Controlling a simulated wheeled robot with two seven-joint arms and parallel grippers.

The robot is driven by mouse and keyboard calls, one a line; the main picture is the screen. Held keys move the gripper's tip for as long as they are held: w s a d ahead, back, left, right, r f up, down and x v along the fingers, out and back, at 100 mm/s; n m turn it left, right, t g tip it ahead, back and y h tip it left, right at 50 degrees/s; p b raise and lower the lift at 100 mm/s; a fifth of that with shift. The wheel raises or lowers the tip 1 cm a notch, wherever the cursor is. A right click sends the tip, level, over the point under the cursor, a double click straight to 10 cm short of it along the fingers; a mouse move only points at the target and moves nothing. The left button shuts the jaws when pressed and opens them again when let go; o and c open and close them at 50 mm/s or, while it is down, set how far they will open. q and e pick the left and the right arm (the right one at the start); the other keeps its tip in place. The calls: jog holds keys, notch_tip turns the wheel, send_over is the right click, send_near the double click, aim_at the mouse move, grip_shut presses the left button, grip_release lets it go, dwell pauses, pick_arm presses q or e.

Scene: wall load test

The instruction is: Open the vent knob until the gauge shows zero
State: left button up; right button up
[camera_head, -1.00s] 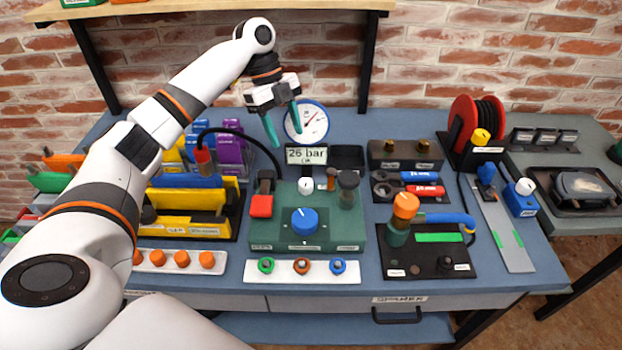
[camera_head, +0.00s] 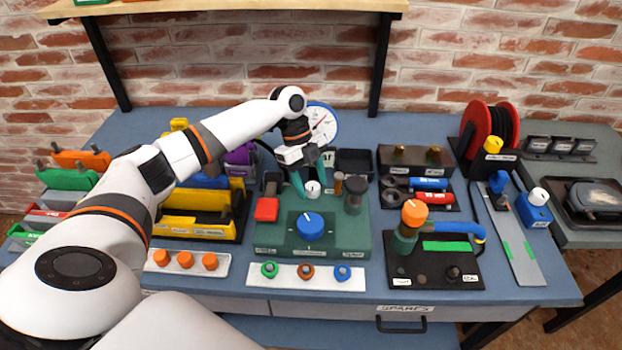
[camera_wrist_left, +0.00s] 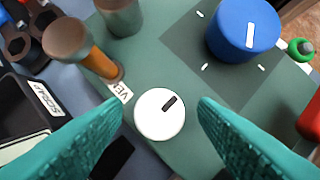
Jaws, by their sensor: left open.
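The vent knob, a small white round knob with a dark pointer mark (camera_wrist_left: 160,114), stands on the green test plate (camera_head: 267,239). It shows in the head view (camera_head: 313,188) too. In the left wrist view it lies between the two teal fingers of my left gripper (camera_wrist_left: 160,135), apart from both. My left gripper (camera_head: 312,180) is open and points down at the knob. The gauge (camera_head: 322,120) is a white dial with a blue rim and a red needle behind my gripper. My arm partly covers it, and its reading is unclear. The digital pressure readout is hidden.
A large blue knob (camera_head: 310,226) sits in front of the white knob, with a red block (camera_head: 266,209) to its left. A black open bin (camera_head: 354,161) is behind. My right gripper is out of view.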

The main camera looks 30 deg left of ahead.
pick_arm(q)
jog(key=shift+f, duration=0.2)
jog(key=c, duration=1)
jog(key=shift+s+r+n+p, duration=0.1)
jog(key=shift+r+n+p, duration=0.1)
jog(key=shift+n+p, duration=0.6)
jog(key=n+t+p, duration=0.1)
jog(key=n+p, duration=0.3)
jog(key=p, duration=0.1)
jog(key=n+t+y+p, duration=0.1)
jog(key=n+t+p, duration=0.1)
jog(key=n+p, duration=0.2)
jog(key=n+t+p, duration=0.1)
jog(key=n+p, duration=0.3)
jog(key=p, duration=0.3)
jog(key=shift+s+d+r+n+t+y, duration=0.15)
jog(key=shift+s+d+n+t+y, duration=0.15)
jog(key=shift+t, duration=0.1)
jog(key=n+y+p, duration=0.1)
jog(key=n+p, duration=0.1)
jog(key=p, duration=0.1)
jog(key=shift+n+t, duration=0.3)
jog(key=shift+n, duration=0.1)
jog(key=shift+f+n, duration=0.25)
jog(key=shift+n, duration=0.05)
jog(key=o, duration=1)
